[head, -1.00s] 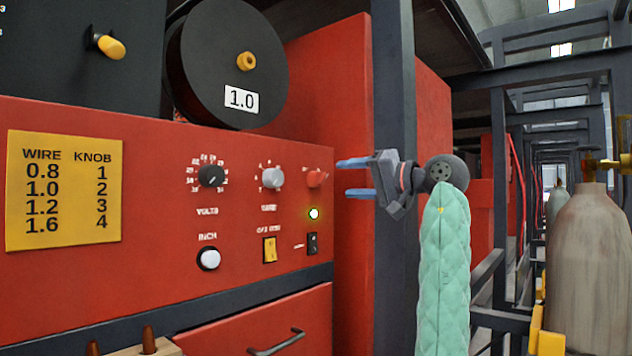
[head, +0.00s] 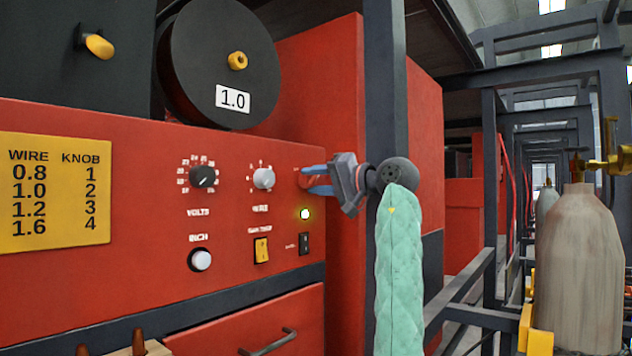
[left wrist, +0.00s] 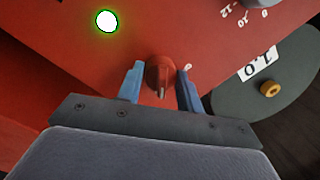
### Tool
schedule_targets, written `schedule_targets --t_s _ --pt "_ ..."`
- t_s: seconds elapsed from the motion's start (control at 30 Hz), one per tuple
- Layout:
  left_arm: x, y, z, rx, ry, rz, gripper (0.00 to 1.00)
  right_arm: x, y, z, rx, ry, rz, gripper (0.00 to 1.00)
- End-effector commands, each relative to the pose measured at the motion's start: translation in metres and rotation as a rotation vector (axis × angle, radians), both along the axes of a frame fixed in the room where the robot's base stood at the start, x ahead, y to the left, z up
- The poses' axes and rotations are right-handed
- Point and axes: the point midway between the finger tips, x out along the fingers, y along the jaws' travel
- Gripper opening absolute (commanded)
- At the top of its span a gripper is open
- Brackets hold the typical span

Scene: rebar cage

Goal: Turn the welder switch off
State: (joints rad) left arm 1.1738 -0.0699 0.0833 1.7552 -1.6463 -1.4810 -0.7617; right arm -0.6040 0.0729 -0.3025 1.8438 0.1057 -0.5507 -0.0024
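The red welder switch (left wrist: 160,77) is a round knob on the red front panel. In the left wrist view its pointer ridge runs toward my gripper. My left gripper (left wrist: 160,78) is open, with its blue fingers on either side of the switch and a small gap showing at each side. In the head view the left gripper (head: 312,180) is at the panel's right end, and its fingers mostly hide the switch. The lamp (head: 305,214) below the switch is lit; it also glows in the left wrist view (left wrist: 107,21). My right gripper is not in view.
A grey knob (head: 263,178) and a black volts knob (head: 204,177) sit left of the switch. A yellow rocker (head: 261,250) and a black rocker (head: 305,243) are below. A dark post (head: 385,90) stands close to the arm. A gas cylinder (head: 578,270) stands at the right.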

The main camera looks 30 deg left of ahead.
Motion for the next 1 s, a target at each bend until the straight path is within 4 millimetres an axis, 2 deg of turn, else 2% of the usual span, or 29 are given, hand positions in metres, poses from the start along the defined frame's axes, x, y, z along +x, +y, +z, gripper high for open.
schedule_targets --t_s 0.03,0.1,0.37,0.57,1.0 --pt "0.0001 -0.0001 -0.0001 0.000 0.000 0.000 0.26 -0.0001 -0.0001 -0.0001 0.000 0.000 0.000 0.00" --pt "0.0001 -0.0001 -0.0002 0.000 0.000 0.000 0.12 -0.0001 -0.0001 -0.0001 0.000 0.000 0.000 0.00" --pt "0.0002 -0.0001 -0.0005 -0.002 -0.017 0.000 0.12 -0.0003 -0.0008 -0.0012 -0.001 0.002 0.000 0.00" --pt "0.0004 -0.0001 -0.0007 -0.009 -0.094 0.000 0.12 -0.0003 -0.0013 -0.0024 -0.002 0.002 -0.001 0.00" --pt "0.0006 -0.0003 -0.0001 -0.039 -0.469 0.000 0.12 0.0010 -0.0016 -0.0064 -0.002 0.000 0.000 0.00"
